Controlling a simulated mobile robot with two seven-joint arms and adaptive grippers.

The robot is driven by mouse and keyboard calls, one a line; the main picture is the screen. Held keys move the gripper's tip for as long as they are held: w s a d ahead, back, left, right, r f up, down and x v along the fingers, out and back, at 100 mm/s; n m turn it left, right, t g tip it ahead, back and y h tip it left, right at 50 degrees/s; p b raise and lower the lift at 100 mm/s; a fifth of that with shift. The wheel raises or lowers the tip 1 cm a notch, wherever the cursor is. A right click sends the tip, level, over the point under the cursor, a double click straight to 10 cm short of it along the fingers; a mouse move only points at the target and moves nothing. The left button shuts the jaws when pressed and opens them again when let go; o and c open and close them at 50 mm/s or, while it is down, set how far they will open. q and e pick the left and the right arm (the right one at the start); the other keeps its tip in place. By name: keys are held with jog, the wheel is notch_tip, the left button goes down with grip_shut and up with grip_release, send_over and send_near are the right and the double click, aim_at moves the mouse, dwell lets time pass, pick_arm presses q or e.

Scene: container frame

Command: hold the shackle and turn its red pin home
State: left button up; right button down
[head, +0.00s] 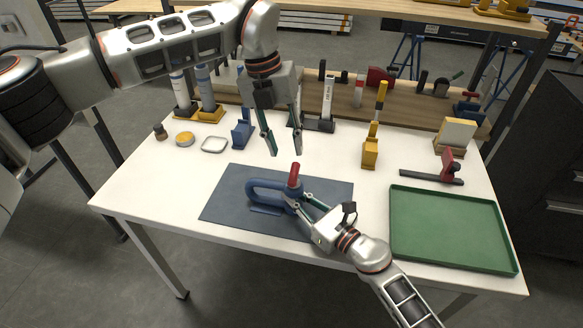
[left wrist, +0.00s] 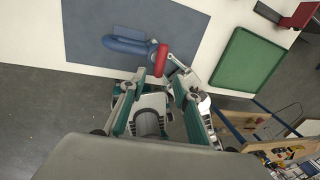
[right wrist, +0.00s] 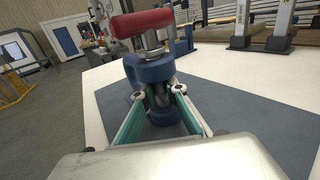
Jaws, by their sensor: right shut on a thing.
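The blue shackle (head: 268,190) lies on the dark mat (head: 228,207), its bow toward the left. Its red pin (head: 295,175) stands up at the right end, and the red crossbar (right wrist: 143,22) shows above the blue eye (right wrist: 150,69) in the right wrist view. A length of bare metal shank shows between crossbar and eye. My right gripper (head: 301,200) is shut on the shackle's eye end, one finger on each side. My left gripper (head: 287,153) is open and empty, pointing down above the mat, just behind and above the pin. The left wrist view shows the red pin (left wrist: 161,60) beyond its fingers.
A green tray (head: 450,232) takes up the table's right side. A yellow-handled tool (head: 371,152), a red clamp (head: 448,167) and a blue holder (head: 242,134) stand behind the mat. The white table is clear left of the mat.

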aim_at(293, 172)
pick_arm(q)
jog(key=f, duration=0.2)
jog(key=d+f, duration=0.1)
jog(key=f, duration=0.4)
jog(key=shift+s+d+f, duration=0.15)
jog(key=shift+d+f, duration=0.1)
jog(key=shift+f, duration=0.1)
grip_shut()
